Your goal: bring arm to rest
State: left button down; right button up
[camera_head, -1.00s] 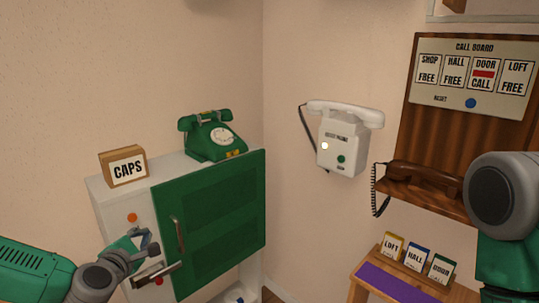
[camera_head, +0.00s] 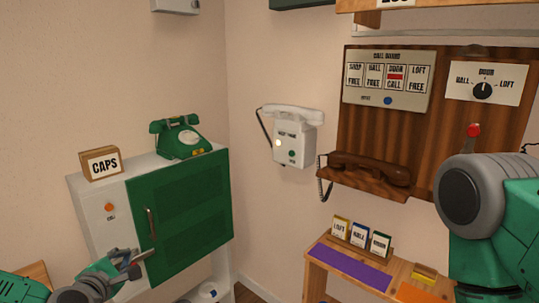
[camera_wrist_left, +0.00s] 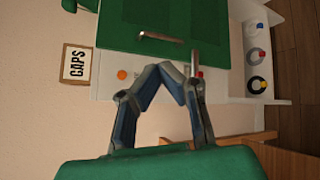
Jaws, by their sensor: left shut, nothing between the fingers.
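My left gripper (camera_head: 134,258) is at the lower left of the head view, in front of the white cabinet (camera_head: 93,206). In the left wrist view its two fingers (camera_wrist_left: 166,70) meet at the tips, with nothing between them. The green cabinet door (camera_head: 190,208) is beside it, with a metal handle (camera_head: 151,224). In the head view the gripper overlaps a metal lever (camera_head: 148,254); whether they touch I cannot tell. My right arm shows at the right edge of the head view, but its gripper is out of frame.
A green dial phone (camera_head: 182,138) and a CAPS sign (camera_head: 101,163) stand on the cabinet. A white phone (camera_head: 292,135) hangs on the wall. A brown handset (camera_head: 370,168) lies below the call board (camera_head: 388,82). A wooden table (camera_head: 318,270) holds LOFT, HALL and DOOR cards.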

pick_arm(q)
jog(key=s+d+f+m+g+h+b, duration=0.1)
jog(key=s+d+f+m+g+h, duration=0.4)
jog(key=s+d+f+m, duration=0.85)
jog(key=s+f+m+g+y, duration=0.1)
jog(key=s+f+m+g, duration=0.6)
jog(key=s, duration=0.5)
jog(key=s+a+f+m+g+y+b, duration=0.1)
jog(key=s+a+f+m+g+y, duration=0.1)
jog(key=s+a, duration=0.5)
jog(key=s+f+m+y, duration=0.1)
jog(key=s+m, duration=0.1)
jog(key=s, duration=0.2)
jog(key=shift+a+m+b, duration=0.15)
jog(key=shift+m+b, duration=0.15)
jog(key=shift+m, duration=0.05)
pick_arm(e)
jog(key=f, duration=0.2)
jog(key=shift+w+d+f, duration=0.1)
jog(key=shift+w+f, duration=0.2)
jog(key=shift+f, duration=0.1)
pick_arm(q)
jog(key=shift+f, duration=0.1)
